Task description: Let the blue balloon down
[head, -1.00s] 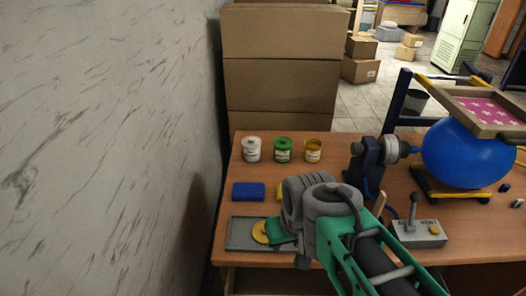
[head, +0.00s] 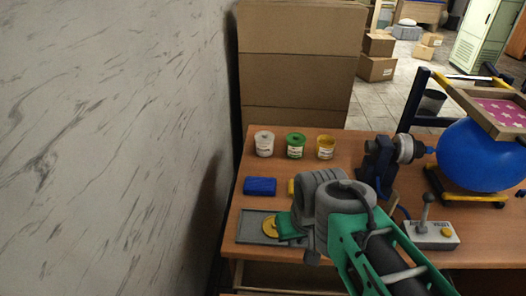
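The large inflated blue balloon (head: 470,158) is at the right in the head view. Its neck side meets the round grey nozzle (head: 405,149) of a dark blue stand (head: 380,165). It rests over a black and yellow cradle (head: 468,200), under a framed pink screen with white stars (head: 499,109). A grey control box (head: 432,238) with an upright lever (head: 425,206) and a yellow button stands in front. My grey and green arm reaches in from the lower right. A green end piece of my gripper (head: 288,228) shows over a grey tray; its fingertips are not clear.
White (head: 264,144), green (head: 296,146) and yellow (head: 326,147) pots stand at the back of the table. A blue block (head: 260,186) lies in front of them. The grey tray (head: 251,229) holds a yellow disc (head: 270,227). A wall is at left, stacked boxes (head: 300,80) behind.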

